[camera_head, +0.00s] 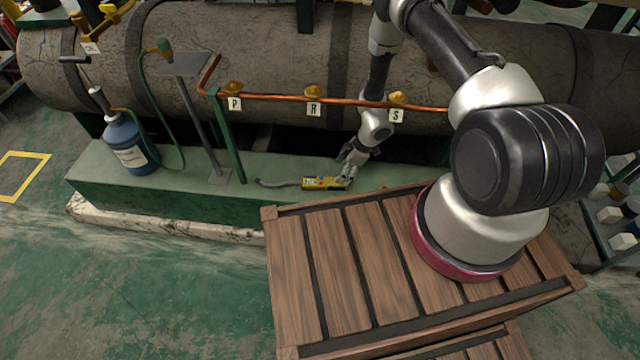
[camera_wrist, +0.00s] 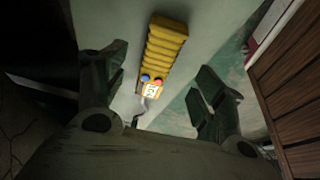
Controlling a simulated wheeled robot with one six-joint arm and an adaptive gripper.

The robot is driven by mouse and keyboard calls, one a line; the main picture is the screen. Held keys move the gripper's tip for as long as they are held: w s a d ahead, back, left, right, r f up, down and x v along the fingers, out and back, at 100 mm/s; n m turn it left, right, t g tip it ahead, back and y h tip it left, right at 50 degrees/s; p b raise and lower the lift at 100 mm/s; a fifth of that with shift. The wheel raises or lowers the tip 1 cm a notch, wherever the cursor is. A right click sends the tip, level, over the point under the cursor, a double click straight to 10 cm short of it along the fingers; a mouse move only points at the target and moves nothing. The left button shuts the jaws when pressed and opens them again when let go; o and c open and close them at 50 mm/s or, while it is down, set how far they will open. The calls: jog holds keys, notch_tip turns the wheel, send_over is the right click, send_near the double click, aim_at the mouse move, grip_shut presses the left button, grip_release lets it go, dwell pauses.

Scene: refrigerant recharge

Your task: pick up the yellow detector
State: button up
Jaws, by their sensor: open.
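The yellow detector (camera_head: 324,183) lies on the green ledge in front of the big pipe, with a grey flexible probe (camera_head: 277,183) reaching left from it. In the wrist view the detector (camera_wrist: 163,52) shows a ribbed yellow body, a red and a blue button and a small pale label. My gripper (camera_head: 347,170) is at the detector's right end in the head view. In the wrist view my gripper (camera_wrist: 155,90) is open, its two fingers spread to either side of the detector's line. Nothing is held. Whether a finger touches the detector cannot be told.
The green ledge (camera_head: 200,190) runs along the pipe (camera_head: 270,50). A copper line (camera_head: 280,97) with valves tagged P, R and S passes above the detector. A blue bottle (camera_head: 130,145) and a post stand left. A wooden crate (camera_head: 340,270) is in front.

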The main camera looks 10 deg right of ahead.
jog(key=x, duration=0.6)
jog(key=shift+w+a+f, duration=0.1)
jog(key=shift+a+f, duration=0.15)
jog(key=shift+f, duration=0.05)
jog(key=shift+f, duration=0.25)
dwell(0.4)
jog(key=c, duration=1)
